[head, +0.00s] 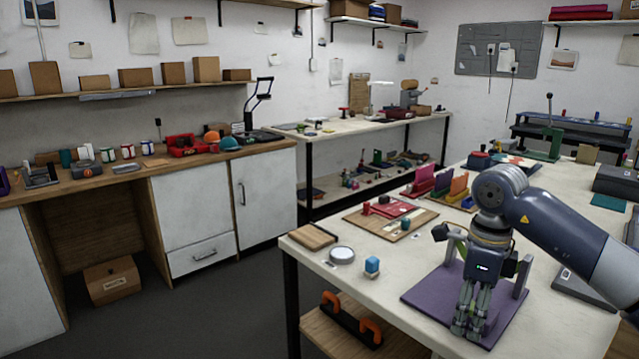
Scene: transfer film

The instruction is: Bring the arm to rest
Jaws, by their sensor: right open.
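My right arm (560,225) comes in from the right over the white worktable. My right gripper (468,318) points down over the purple mat (420,291) near the table's front edge. Its fingers look open and hold nothing that I can see. A grey upright frame (519,277) stands on the mat just behind and beside the gripper, partly hidden by it. I cannot tell whether the fingertips touch the mat. My left gripper does not show.
Behind are a board with red parts (390,217) and coloured upright plates (442,184). A dark flat device (584,289) lies right of the mat.

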